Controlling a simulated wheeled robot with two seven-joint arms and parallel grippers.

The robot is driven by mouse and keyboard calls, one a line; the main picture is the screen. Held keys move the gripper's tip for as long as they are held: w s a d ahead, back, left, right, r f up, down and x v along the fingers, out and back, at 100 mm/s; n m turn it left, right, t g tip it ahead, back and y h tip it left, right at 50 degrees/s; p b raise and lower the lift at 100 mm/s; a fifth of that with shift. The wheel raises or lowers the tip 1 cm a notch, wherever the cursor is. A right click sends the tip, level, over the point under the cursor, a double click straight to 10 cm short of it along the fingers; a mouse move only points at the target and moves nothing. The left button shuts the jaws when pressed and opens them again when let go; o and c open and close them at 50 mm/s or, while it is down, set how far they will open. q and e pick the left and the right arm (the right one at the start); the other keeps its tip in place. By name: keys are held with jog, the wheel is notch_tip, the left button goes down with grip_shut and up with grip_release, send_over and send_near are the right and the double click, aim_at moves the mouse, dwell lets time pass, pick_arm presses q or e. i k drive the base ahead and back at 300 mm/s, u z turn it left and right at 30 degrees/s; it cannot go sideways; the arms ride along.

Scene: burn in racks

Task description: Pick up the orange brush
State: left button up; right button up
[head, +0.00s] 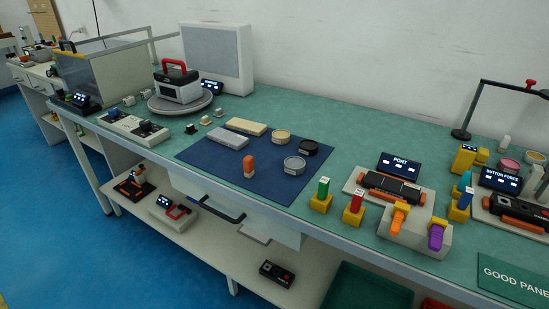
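A small orange upright piece (249,166) with a rounded top stands on the blue mat (215,158) near its front edge; it looks like the orange brush, but its bristles cannot be made out. Another orange piece (398,216) with a yellow part rests in a grey block (420,232) at the right, beside a purple one (436,236). Neither of my grippers shows in the head view.
On the mat are grey (229,138) and cream (246,126) blocks and round tins (294,165). Green (323,188) and red (355,201) handled tools stand in yellow bases to the right. A port device (392,186) lies behind. Mat space around the orange piece is clear.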

aim_at(248, 161)
jog(key=z, duration=3.05)
jog(key=k, duration=1.3)
jog(key=u, duration=1.6)
jog(key=i, duration=1)
jog(key=z, duration=0.05)
